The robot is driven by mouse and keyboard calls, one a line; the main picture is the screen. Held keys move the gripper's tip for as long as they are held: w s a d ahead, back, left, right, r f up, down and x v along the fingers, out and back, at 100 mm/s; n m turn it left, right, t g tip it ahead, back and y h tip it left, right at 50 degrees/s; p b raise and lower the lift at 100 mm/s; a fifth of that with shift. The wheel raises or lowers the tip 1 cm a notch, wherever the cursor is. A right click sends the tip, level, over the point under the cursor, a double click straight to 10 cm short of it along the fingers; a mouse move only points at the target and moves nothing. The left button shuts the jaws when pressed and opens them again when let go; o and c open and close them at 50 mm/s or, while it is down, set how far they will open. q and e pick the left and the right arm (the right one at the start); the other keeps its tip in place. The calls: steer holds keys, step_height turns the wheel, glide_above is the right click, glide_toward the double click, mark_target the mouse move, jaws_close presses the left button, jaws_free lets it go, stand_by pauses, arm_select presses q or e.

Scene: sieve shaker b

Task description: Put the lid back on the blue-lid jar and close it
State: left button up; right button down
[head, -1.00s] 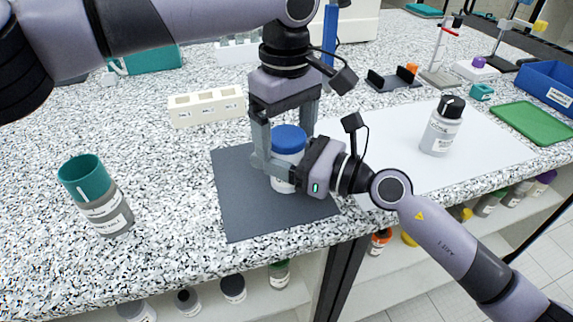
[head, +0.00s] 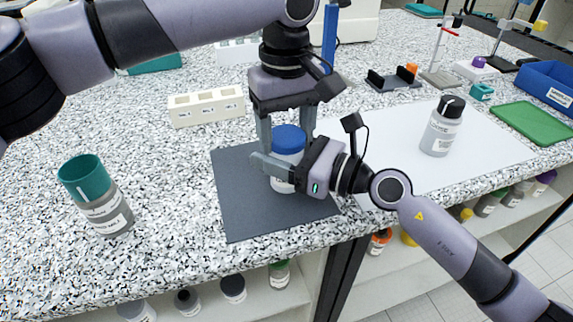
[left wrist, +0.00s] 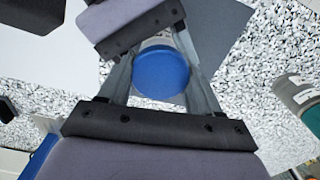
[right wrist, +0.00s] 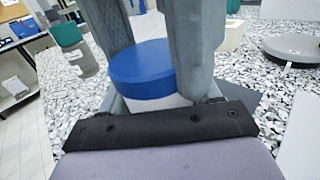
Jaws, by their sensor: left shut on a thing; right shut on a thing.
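The blue lid (head: 289,138) sits level on top of the white jar (head: 284,184), which stands upright on a dark grey mat (head: 240,215). My left gripper (head: 287,146) points down from above, shut on the lid with a finger on each side. My right gripper (head: 282,170) comes in from the right, shut around the jar body below the lid. The lid also shows between the left fingers in the left wrist view (left wrist: 161,73) and over the jar in the right wrist view (right wrist: 141,70). I cannot tell how tight the lid is.
A teal-lidded jar (head: 95,195) stands at the left. A white block rack (head: 206,106) is behind the mat. A black-capped bottle (head: 441,127) stands on a white sheet (head: 400,168) at the right, with a green tray (head: 533,123) beyond.

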arm_select(q)
steer(key=o, duration=1.2)
steer(key=shift+r, duration=2.3)
steer(key=shift+c, duration=0.5)
steer(key=shift+r+n, duration=1.7)
step_height(320, 180, down, 8)
steer(key=shift+f, duration=0.1)
